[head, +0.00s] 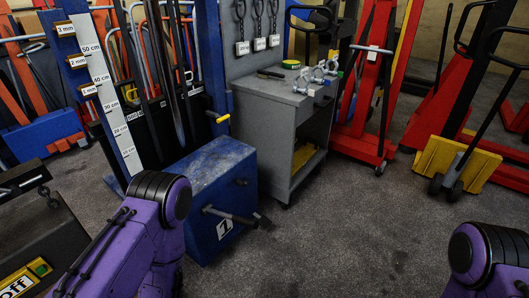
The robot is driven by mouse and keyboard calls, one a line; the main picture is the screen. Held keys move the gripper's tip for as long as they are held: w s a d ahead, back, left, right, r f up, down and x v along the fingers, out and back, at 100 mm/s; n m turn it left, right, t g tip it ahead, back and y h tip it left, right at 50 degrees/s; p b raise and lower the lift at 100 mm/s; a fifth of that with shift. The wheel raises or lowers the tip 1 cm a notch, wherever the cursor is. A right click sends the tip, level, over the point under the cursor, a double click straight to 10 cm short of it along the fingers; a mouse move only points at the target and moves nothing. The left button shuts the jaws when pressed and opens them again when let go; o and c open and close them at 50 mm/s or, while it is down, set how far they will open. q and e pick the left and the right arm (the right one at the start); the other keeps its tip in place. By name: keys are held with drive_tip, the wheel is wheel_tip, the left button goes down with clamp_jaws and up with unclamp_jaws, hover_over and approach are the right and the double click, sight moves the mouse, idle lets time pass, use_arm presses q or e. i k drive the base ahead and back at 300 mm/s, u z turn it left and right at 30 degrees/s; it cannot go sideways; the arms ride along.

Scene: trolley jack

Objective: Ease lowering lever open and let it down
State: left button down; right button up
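A blue jack or lifting unit (205,172) stands left of centre, with a blue upright and a white height scale (100,75) marked in cm beside it. A black bar handle (229,214) juts from the front of the blue base, above a white number label (224,229). I cannot tell which of these is the lowering lever. Only purple links of my left and right arms show at the bottom; neither gripper is in view.
A grey cabinet (270,120) with shackles (318,75) on top stands right of the blue unit. Red lifting gear (362,140) and a yellow-footed trolley (454,165) stand farther right. A dark box marked "off" (60,245) is at lower left. The centre floor (345,230) is clear.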

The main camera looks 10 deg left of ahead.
sight(239, 182)
drive_tip(key=z, duration=0.3)
drive_tip(key=k, duration=0.4)
drive_tip(key=z, duration=1.25)
drive_tip(key=i, duration=1.25)
drive_tip(key=u, duration=1.3)
drive_tip(key=i, duration=0.8)
drive_tip(key=u, duration=0.8)
